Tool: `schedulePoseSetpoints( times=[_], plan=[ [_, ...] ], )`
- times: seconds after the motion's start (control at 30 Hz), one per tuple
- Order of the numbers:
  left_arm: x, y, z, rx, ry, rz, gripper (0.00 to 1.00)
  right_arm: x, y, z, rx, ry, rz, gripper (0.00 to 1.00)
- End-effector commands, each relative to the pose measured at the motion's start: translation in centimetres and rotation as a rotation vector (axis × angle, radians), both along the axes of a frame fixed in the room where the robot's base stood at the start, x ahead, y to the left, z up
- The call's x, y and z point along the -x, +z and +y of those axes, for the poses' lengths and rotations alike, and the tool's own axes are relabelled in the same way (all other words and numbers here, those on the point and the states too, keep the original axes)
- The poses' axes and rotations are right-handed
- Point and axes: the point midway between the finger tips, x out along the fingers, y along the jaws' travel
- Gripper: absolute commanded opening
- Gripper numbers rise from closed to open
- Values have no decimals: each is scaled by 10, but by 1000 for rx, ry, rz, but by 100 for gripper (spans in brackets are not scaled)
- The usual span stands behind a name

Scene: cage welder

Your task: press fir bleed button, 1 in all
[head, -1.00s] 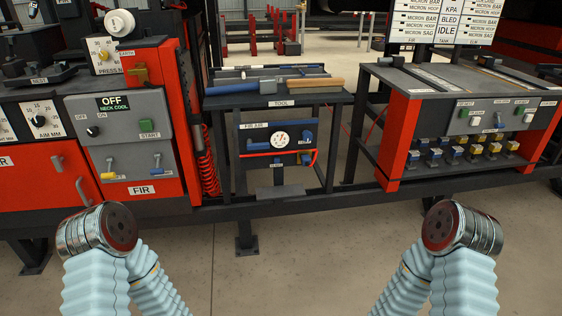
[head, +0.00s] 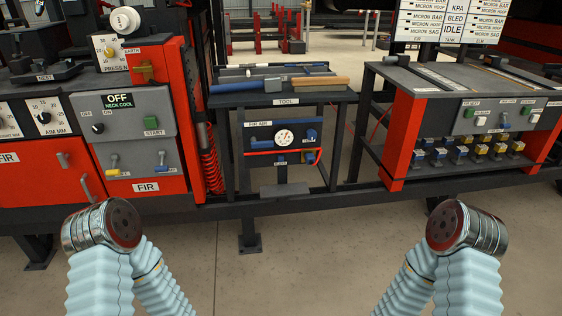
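The FIR AIR panel (head: 252,137) hangs under the tool bench in the middle of the head view. It carries a round white gauge (head: 284,138), small blue fittings (head: 310,135) to the right of the gauge and a red hose (head: 312,156). Small labels beside these fittings are too small to read, so I cannot tell which part is the bleed button. My two arms show at the bottom left and bottom right, both well short of the panel. No gripper fingers are visible on either side.
A FIR control box (head: 130,103) with an OFF display, a green START button (head: 153,133) and levers stands at left. The tool bench (head: 230,100) holds a hammer. A red-sided bench (head: 402,130) with switches and several coloured connectors stands at right. Floor in front is clear.

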Motion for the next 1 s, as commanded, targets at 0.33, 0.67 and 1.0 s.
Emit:
schedulePoseSetpoints(
  times=[0.33,0.67,1.0],
  plan=[
    [0,0,0,0,0,0,0,0,0,0,0,0,0,49],
    [0,0,0,0,0,0,0,0,0,0,0,0,0,49],
    [0,0,0,0,0,0,0,0,0,0,0,0,0,49]
  ],
)
